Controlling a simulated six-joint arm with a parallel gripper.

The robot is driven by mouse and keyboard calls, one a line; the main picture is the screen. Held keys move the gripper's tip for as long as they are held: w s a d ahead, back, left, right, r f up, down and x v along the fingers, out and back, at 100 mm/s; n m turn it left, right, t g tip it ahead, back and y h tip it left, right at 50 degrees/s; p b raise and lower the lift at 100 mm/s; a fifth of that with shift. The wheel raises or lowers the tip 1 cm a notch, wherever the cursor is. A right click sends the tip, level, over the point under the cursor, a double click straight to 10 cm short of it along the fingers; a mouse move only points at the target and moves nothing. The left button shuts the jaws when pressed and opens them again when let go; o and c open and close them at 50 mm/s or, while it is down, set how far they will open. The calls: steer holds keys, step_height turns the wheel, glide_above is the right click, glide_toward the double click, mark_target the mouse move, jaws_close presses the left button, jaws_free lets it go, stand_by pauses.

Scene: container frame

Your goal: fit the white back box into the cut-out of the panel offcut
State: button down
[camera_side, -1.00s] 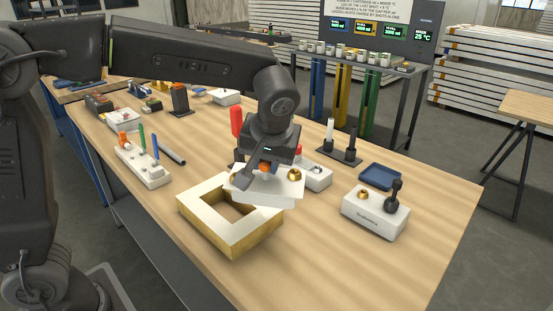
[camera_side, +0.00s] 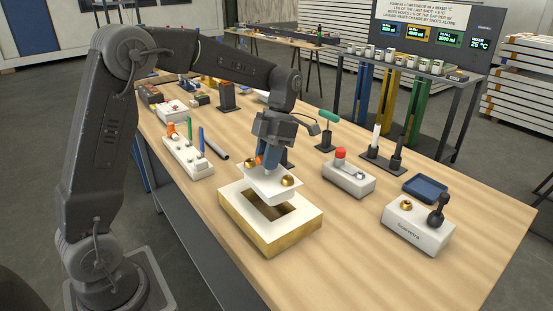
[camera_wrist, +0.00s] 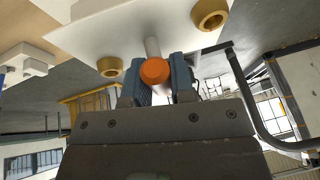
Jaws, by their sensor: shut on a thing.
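The white back box (camera_side: 272,184) hangs below my gripper (camera_side: 268,160), with a wide white plate on top and two brass bosses. My gripper is shut on the box's upright stem, which has an orange end. In the wrist view the blue fingers (camera_wrist: 157,85) flank this orange end, and the white plate (camera_wrist: 120,35) lies beyond. The panel offcut (camera_side: 236,216) lies on the table, a thick block with a white top and yellowish sides. Its rectangular cut-out is partly hidden behind the box, which appears above it; whether they touch I cannot tell.
A white block with a red knob (camera_side: 348,177) and a white block with a black handle (camera_side: 415,228) stand to the right. A holder with coloured tools (camera_side: 187,158) stands to the left. A blue tray (camera_side: 425,188) lies at the right. The table front right is clear.

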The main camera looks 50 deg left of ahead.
mark_target(266, 173)
steer(key=shift+a+f+n, duration=0.1)
steer(key=shift+a+n, duration=0.05)
steer(key=shift+n, duration=0.35)
steer(key=shift+f, duration=1.6)
steer(key=shift+f, duration=0.5)
steer(key=shift+f, duration=0.6)
steer(key=shift+f, duration=1.35)
stand_by(0.4)
steer(key=c, duration=0.9)
jaws_free()
steer(key=shift+r, duration=0.1)
